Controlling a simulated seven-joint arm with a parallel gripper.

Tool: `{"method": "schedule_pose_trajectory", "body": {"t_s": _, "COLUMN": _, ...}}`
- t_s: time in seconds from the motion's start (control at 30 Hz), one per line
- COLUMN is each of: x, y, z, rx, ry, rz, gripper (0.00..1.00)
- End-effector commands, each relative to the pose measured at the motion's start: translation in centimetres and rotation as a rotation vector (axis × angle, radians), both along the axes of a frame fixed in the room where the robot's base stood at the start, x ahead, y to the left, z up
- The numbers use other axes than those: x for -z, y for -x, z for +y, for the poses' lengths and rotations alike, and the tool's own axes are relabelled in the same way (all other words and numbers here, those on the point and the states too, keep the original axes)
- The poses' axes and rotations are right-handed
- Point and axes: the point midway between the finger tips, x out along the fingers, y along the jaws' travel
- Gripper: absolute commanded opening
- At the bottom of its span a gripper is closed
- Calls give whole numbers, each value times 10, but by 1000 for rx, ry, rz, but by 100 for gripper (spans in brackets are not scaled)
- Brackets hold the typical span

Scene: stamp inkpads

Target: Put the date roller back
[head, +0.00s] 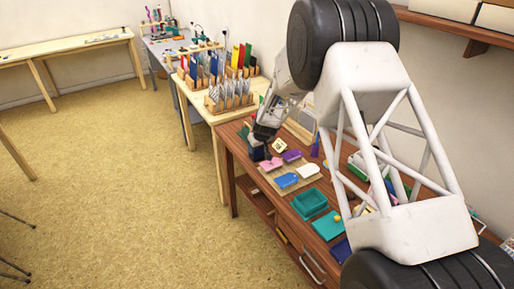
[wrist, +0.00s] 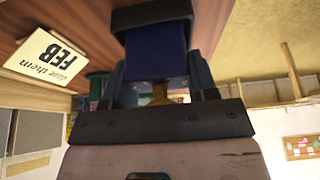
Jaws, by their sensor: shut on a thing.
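My gripper (head: 264,137) is at the far left end of the wooden bench (head: 236,147) in the head view. In the wrist view my gripper (wrist: 160,85) is shut on a blue block-shaped thing with a dark end, which I take to be the date roller (wrist: 157,52). Its dark end points toward the brown wood surface; whether it touches is unclear. The card also shows in the head view (head: 279,146), just right of my gripper. The roller's resting place cannot be made out.
Pink (head: 271,164), purple (head: 291,156) and blue (head: 287,180) pads lie near my gripper. A teal tray (head: 309,204) is closer on the bench. Racks of upright cards (head: 230,95) stand on the table beyond.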

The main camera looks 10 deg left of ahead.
Motion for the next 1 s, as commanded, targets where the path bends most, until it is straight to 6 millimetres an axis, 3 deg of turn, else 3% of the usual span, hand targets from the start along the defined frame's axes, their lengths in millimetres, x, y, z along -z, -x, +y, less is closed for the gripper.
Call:
{"method": "schedule_pose_trajectory", "body": {"t_s": 0.07, "x": 1, "y": 0, "z": 0, "rx": 0, "ry": 0, "rz": 0, "gripper": 29}}
{"method": "schedule_pose_trajectory", "body": {"t_s": 0.1, "x": 2, "y": 0, "z": 0, "rx": 0, "ry": 0, "rz": 0, "gripper": 55}}
{"method": "schedule_pose_trajectory", "body": {"t_s": 0.27, "x": 2, "y": 0, "z": 0, "rx": 0, "ry": 0, "rz": 0, "gripper": 79}}
{"method": "schedule_pose_trajectory", "body": {"t_s": 0.67, "x": -1, "y": 0, "z": 0, "rx": 0, "ry": 0, "rz": 0, "gripper": 79}}
{"method": "schedule_pose_trajectory", "body": {"t_s": 1.0, "x": -23, "y": 6, "z": -6, "rx": 0, "ry": -1, "rz": -1, "gripper": 79}}
